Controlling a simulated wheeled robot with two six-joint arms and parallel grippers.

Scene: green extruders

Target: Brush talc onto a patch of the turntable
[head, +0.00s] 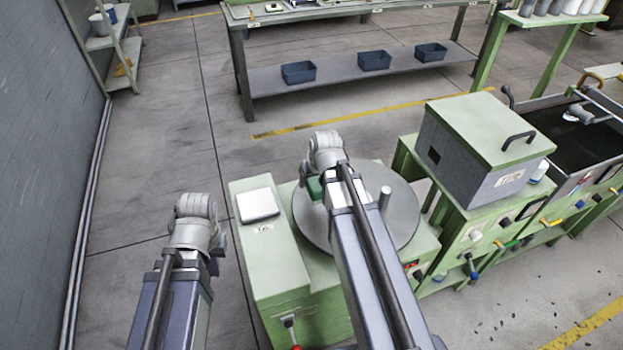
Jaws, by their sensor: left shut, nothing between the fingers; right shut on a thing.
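The turntable is a round grey disc (402,222) on a green machine, with a short upright metal post (385,197) on it. My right arm reaches across the disc and covers its middle. My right gripper (318,190) is over the disc's left part, mostly hidden by its own wrist, and shut on a dark green block (314,187), perhaps the brush. I cannot tell if the block touches the disc. A pale, flat-topped container (257,205) stands left of the disc, above a small unreadable label. My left gripper (217,250) is shut and empty, left of the machine, partly hidden.
A green-lidded grey box (490,140) stands on the bench right of the turntable, beside a dark water trough (565,130). A table (330,85) with blue bins on its lower shelf stands behind. A wall (40,150) runs along the left. The floor between is open.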

